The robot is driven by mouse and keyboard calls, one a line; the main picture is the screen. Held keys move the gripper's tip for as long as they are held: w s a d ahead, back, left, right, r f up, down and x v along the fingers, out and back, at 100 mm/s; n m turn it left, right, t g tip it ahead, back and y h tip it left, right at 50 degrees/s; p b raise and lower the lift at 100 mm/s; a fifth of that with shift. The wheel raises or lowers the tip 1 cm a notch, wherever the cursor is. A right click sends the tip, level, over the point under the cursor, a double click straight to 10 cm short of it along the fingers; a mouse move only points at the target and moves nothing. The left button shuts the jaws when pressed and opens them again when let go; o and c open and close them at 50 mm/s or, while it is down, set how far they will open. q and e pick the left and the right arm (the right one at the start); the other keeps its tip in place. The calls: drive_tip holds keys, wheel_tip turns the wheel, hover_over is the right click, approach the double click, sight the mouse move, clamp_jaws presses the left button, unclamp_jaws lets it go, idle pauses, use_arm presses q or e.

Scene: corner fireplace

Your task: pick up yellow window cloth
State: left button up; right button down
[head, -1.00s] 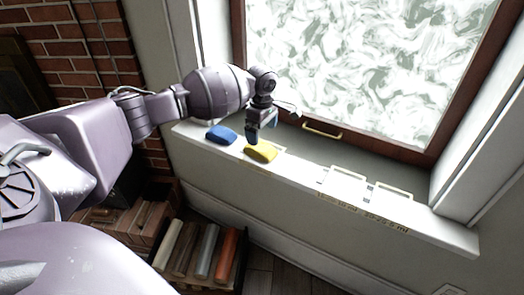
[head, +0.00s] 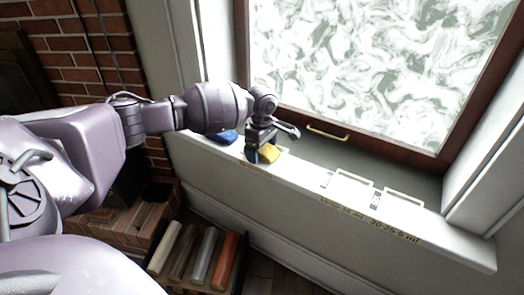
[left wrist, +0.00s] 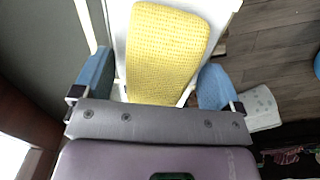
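The yellow window cloth (head: 269,154) lies on the white windowsill (head: 310,183), partly hidden in the head view by my left gripper (head: 258,156). In the left wrist view the yellow cloth (left wrist: 167,45) is a long textured pad lying between the two blue fingers of my left gripper (left wrist: 155,65). The fingers are spread wide, with visible gaps on both sides of the cloth. A blue cloth (head: 226,137) lies on the sill to the left, partly covered by my arm. My right gripper is in neither view.
The window frame with a yellow handle (head: 327,132) stands behind the sill. Two pale rectangular outlines (head: 352,179) are on the sill to the right. Below stands a holder with several coloured rolls (head: 207,252). The sill between cloth and outlines is clear.

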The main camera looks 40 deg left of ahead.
use_arm(q)
drive_tip(key=c, duration=0.7)
drive_tip(key=shift+c, duration=0.7)
drive_tip(key=shift+r, duration=0.5)
wheel_tip(320, 180, up, 19)
drive_tip(key=p, duration=0.6)
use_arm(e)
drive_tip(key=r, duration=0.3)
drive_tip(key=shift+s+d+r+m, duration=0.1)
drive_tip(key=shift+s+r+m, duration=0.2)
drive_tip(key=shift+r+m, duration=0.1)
use_arm(q)
drive_tip(key=shift+f, duration=0.1)
